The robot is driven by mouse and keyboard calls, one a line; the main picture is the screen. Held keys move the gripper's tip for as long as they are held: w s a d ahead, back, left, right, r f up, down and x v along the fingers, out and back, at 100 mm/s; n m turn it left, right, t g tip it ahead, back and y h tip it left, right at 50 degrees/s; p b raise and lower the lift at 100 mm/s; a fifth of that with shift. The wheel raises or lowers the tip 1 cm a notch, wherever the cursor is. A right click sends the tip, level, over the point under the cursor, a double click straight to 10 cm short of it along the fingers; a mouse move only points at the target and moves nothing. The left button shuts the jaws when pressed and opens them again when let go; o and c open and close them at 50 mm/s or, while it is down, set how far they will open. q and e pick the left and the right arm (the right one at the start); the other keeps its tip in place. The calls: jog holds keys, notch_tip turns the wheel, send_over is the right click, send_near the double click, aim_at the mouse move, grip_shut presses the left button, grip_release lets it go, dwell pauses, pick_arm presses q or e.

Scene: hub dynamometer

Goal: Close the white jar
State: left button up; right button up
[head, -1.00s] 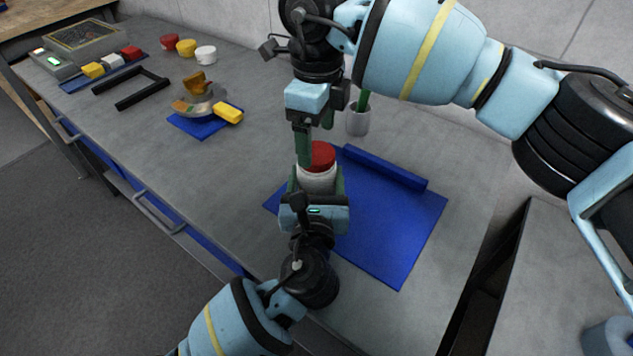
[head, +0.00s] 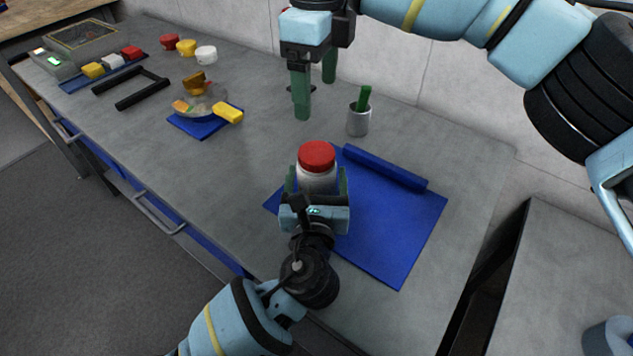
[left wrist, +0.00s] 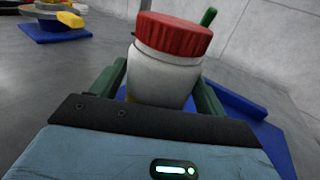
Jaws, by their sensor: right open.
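The white jar (head: 317,180) stands upright at the left part of the blue mat (head: 388,225). A red lid (head: 317,156) sits on top of it; in the left wrist view the lid (left wrist: 174,35) covers the mouth and looks slightly tilted. My left gripper (head: 316,186) has a green finger on each side of the jar and is shut on its body; the jar also shows in the left wrist view (left wrist: 160,80). My right gripper (head: 315,95) is open and empty, above and behind the jar, clear of the lid.
A grey cup (head: 358,121) with a green stick stands behind the mat. A blue bar (head: 385,168) runs along the mat's back edge. A glass bowl (head: 200,100) and a yellow piece (head: 228,113) are at the left. Red, yellow and white lidded pots stand farther back.

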aim_at(315, 191)
pick_arm(q)
jog(key=shift+o, duration=1.3)
jog(key=shift+s, duration=0.1)
jog(key=s, duration=0.7)
jog(key=shift+s+a, duration=0.2)
jog(key=shift+s, duration=0.05)
